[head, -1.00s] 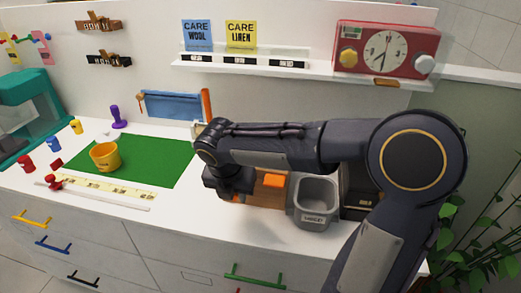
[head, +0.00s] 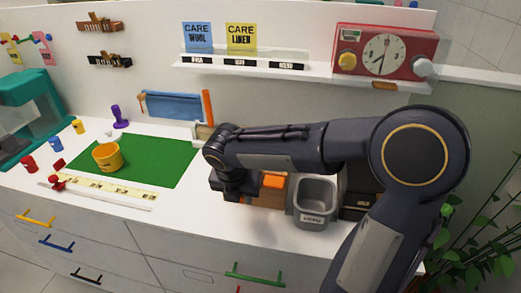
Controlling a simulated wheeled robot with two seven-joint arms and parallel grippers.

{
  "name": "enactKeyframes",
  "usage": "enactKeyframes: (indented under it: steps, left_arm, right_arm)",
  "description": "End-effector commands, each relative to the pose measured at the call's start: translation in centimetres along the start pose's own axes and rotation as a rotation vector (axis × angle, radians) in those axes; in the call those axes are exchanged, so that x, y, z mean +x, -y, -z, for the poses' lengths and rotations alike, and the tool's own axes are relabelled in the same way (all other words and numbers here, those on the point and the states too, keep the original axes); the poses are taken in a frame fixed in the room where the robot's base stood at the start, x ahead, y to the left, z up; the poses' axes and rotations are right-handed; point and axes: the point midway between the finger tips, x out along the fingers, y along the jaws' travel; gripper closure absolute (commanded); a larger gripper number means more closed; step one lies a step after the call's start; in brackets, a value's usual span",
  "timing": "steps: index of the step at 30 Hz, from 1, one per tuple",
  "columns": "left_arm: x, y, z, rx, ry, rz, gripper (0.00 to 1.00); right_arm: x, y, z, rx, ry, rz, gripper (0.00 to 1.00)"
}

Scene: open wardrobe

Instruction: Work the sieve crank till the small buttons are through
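My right arm reaches in from the right, and its gripper (head: 232,189) points down at the left side of a brown wooden box with an orange block (head: 273,181) on it. This looks like the sieve, but most of it is hidden behind my arm. I cannot make out the crank or any small buttons. The fingertips are dark and partly hidden, so I cannot tell whether they are open or hold anything. A grey bin (head: 313,203) with a label stands just right of the wooden box; its inside looks empty. My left gripper is not in view.
A green mat (head: 150,165) with a yellow bucket (head: 107,156) lies left of my gripper. A ruler strip (head: 120,188), small coloured spools and a purple stamp-like piece (head: 120,116) are around it. A dark box (head: 358,203) stands right of the bin. A shelf with a red clock (head: 385,52) is above.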

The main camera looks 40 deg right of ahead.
Motion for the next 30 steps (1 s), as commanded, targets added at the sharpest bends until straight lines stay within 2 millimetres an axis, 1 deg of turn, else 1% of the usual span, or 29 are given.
enactKeyframes:
  steps: [1, 4, 14, 24, 30]
  left_arm:
    - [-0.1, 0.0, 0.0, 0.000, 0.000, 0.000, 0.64]
    - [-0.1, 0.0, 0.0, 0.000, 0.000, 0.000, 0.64]
    - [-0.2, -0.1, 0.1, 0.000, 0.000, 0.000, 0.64]
    - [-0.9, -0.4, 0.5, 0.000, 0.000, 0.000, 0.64]
    - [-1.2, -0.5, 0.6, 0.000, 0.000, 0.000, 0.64]
  right_arm:
    - [-0.1, 0.3, 0.0, 0.002, 0.000, -0.001, 0.75]
    - [0.0, 0.6, 0.0, 0.001, 0.001, -0.003, 0.75]
    - [-0.1, 0.3, 0.0, -0.001, 0.002, -0.005, 0.75]
    - [-0.2, -3.1, 0.0, -0.004, 0.001, -0.007, 0.75]
    - [-0.2, -4.3, 0.0, -0.002, 0.003, -0.007, 0.75]
